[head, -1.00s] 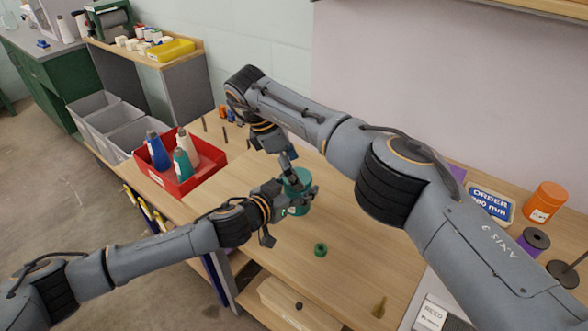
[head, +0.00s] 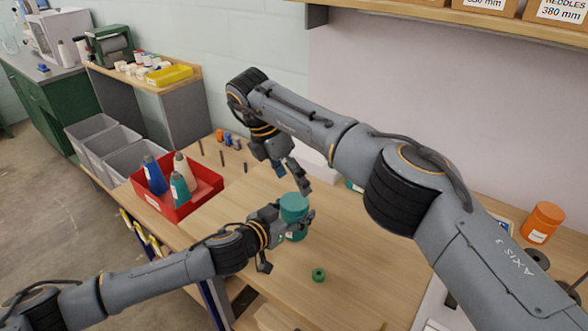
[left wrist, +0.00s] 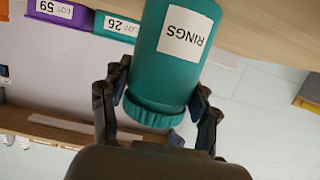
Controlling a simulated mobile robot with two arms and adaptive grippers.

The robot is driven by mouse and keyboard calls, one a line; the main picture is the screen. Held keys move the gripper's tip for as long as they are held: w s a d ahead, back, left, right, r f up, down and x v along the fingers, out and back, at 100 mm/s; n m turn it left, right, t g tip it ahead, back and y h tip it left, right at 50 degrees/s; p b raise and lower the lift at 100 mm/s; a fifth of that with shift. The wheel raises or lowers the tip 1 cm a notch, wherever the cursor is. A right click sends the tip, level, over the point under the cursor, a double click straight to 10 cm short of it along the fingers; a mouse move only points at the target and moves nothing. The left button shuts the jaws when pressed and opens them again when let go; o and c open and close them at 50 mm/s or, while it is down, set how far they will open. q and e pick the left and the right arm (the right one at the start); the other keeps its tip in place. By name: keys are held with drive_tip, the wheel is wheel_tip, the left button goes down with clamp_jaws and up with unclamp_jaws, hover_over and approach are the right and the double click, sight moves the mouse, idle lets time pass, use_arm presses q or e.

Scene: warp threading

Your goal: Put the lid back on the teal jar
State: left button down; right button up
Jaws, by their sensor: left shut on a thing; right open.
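The teal jar (head: 297,236) is upright at the middle of the bench, partly hidden by my left gripper. In the left wrist view the jar (left wrist: 168,65) appears upside down with a label reading RINGS. The ribbed teal lid (head: 293,201) is on its mouth and looks level with it; the lid (left wrist: 150,113) shows no clear gap in the left wrist view. My left gripper (head: 296,218) is shut on the jar, a finger on each side. My right gripper (head: 304,182) is open and empty, just above and behind the lid, apart from it.
A small green ring (head: 319,275) lies on the bench in front of the jar. A red bin (head: 178,209) with several cones stands at left. An orange jar (head: 542,222) is at far right. My right arm spans above the back. Bench around the ring is clear.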

drive_tip(key=n, duration=0.4)
drive_tip(key=shift+w+r, duration=0.1)
drive_tip(key=shift+r, duration=0.05)
drive_tip(key=n, duration=0.3)
drive_tip(key=n+y, duration=0.1)
drive_tip(key=n, duration=0.1)
drive_tip(key=shift+d+r+n, duration=0.1)
drive_tip(key=shift+r+n, duration=0.1)
drive_tip(key=shift+n, duration=0.2)
drive_tip(key=n, duration=0.3)
drive_tip(key=shift+r+n, duration=0.1)
drive_tip(key=shift+n, duration=0.3)
drive_tip(key=n, duration=0.4)
drive_tip(key=shift+d+r+y, duration=0.1)
drive_tip(key=shift+r+y, duration=0.05)
drive_tip(key=shift+y, duration=0.25)
drive_tip(key=n, duration=0.3)
drive_tip(key=shift+r+n, duration=0.15)
drive_tip(key=shift+n, duration=0.15)
drive_tip(key=n, duration=0.4)
drive_tip(key=n+y, duration=0.1)
drive_tip(key=shift+d+r+n, duration=0.1)
drive_tip(key=shift+r+n, duration=0.2)
drive_tip(key=shift+n, duration=0.1)
drive_tip(key=n, duration=0.3)
drive_tip(key=shift+r+n+g+y, duration=0.15)
drive_tip(key=shift+n+g+y, duration=0.15)
drive_tip(key=n, duration=0.4)
drive_tip(key=shift+s+r+n, duration=0.2)
drive_tip(key=shift+n, duration=0.1)
